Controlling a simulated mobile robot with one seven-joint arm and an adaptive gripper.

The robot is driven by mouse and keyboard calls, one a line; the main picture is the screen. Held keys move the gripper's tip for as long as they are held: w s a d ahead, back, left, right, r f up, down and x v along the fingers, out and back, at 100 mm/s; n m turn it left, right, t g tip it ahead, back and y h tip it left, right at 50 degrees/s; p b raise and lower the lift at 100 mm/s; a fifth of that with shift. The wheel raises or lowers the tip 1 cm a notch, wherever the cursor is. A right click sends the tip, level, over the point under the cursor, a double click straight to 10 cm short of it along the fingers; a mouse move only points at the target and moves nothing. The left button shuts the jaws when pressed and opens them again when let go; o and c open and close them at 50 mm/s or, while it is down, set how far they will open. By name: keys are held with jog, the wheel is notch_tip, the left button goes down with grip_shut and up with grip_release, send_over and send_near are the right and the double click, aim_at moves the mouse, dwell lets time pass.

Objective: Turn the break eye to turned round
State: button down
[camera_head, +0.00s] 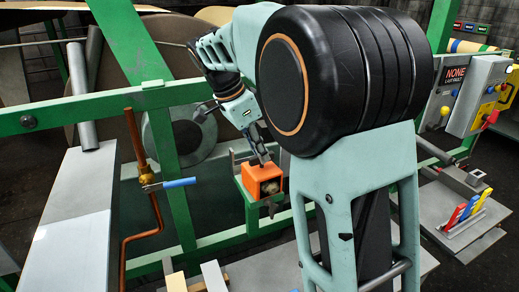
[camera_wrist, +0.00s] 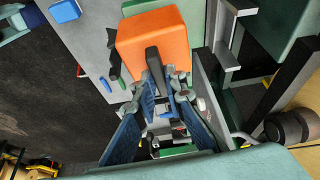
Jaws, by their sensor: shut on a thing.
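The break eye appears to be the orange box (camera_head: 262,181) on a green bracket (camera_head: 248,205) of the machine frame. A round, pale part shows on its front in the head view. In the wrist view the orange box (camera_wrist: 152,35) fills the top middle, with a dark grey bar (camera_wrist: 154,64) sticking out from it toward my gripper. My gripper (camera_head: 262,160) is at the top of the box in the head view. In the wrist view the fingers of my gripper (camera_wrist: 165,83) are closed on the dark bar. The exact finger contact is partly hidden.
A copper pipe with a blue-handled valve (camera_head: 178,183) stands left of the box. Green frame beams (camera_head: 80,112) surround it. My arm hides much of the middle.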

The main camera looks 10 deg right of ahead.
jog(key=shift+m, duration=0.5)
jog(key=c, duration=2)
grip_release()
jog(key=v, duration=1.2)
jog(key=shift+w, duration=0.15)
